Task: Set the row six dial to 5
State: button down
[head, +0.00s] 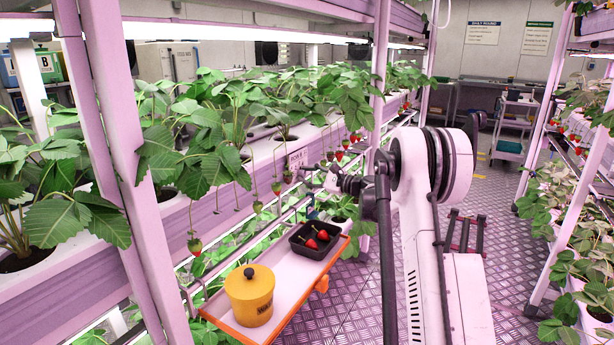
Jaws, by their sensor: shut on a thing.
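My gripper (318,176) is small in the head view, at the front edge of the left rack's planting gutter, beside a small pale label plate (296,160). It is shut on the row six dial, which is mostly hidden by the fingers. The dial's marks and pointer setting are too small and covered to read.
An orange-edged tray (293,297) below carries a yellow lidded pot (250,295) and a black punnet (300,247) with strawberries. Hanging berries and leaves (207,165) crowd the rack front left of my gripper. The aisle floor (505,260) on the right is clear.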

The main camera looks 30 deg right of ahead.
jog(key=m, duration=1.3)
jog(key=shift+m, duration=0.3)
dwell(0.4)
jog(key=c, duration=1.5)
grip_release()
jog(key=v, duration=1.2)
jog(key=shift+a, duration=0.1)
